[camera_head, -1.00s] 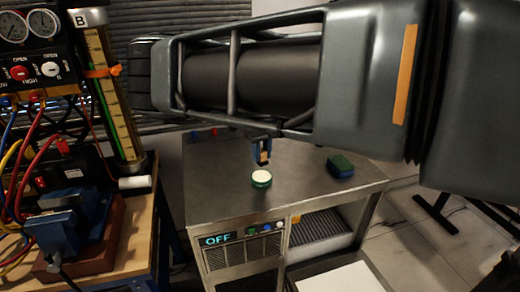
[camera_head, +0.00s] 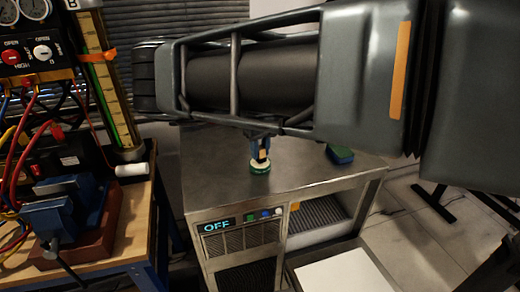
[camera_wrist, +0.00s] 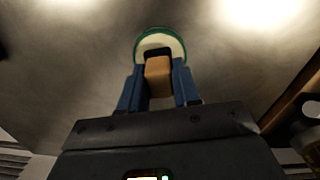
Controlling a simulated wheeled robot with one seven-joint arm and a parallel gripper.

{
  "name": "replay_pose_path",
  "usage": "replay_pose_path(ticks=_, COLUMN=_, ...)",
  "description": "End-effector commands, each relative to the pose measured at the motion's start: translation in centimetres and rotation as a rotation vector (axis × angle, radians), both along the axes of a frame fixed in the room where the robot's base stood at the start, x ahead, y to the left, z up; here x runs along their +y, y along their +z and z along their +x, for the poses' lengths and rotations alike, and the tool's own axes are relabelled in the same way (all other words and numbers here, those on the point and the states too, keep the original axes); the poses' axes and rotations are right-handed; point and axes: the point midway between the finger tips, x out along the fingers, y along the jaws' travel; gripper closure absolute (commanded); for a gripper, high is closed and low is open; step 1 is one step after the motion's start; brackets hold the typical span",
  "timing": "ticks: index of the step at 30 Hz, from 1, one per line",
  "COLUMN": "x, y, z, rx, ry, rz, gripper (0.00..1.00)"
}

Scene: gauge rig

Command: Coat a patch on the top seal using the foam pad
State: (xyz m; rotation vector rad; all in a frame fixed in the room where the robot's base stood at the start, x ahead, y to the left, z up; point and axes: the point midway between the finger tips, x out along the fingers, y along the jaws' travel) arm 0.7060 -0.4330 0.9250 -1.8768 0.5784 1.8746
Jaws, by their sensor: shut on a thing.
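My gripper (camera_head: 260,155) is shut on a small tan block, which looks like the foam pad (camera_wrist: 158,75); it shows between the blue fingers in the wrist view. The gripper points down at a round green-rimmed dish with a white top (camera_head: 259,169) on the metal cabinet. The dish also shows beyond the fingertips in the wrist view (camera_wrist: 160,36). The pad is at or just over the white surface; I cannot tell if they touch. A glass column marked B (camera_head: 107,85) stands at the left. I cannot make out which part is the top seal.
A green and blue block (camera_head: 340,154) lies on the metal cabinet (camera_head: 215,190), right of the dish and partly hidden by my arm. A blue vise (camera_head: 50,222) and a white roll (camera_head: 131,170) are on the wooden bench at left. The cabinet's front left top is clear.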

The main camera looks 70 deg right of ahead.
Motion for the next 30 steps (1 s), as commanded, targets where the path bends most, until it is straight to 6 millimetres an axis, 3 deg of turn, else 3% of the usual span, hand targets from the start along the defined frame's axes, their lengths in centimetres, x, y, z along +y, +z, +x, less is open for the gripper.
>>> replay_pose_path(ticks=30, x=0.00, y=-0.87, z=0.01, rx=0.000, ry=0.000, rz=0.000, gripper=0.93)
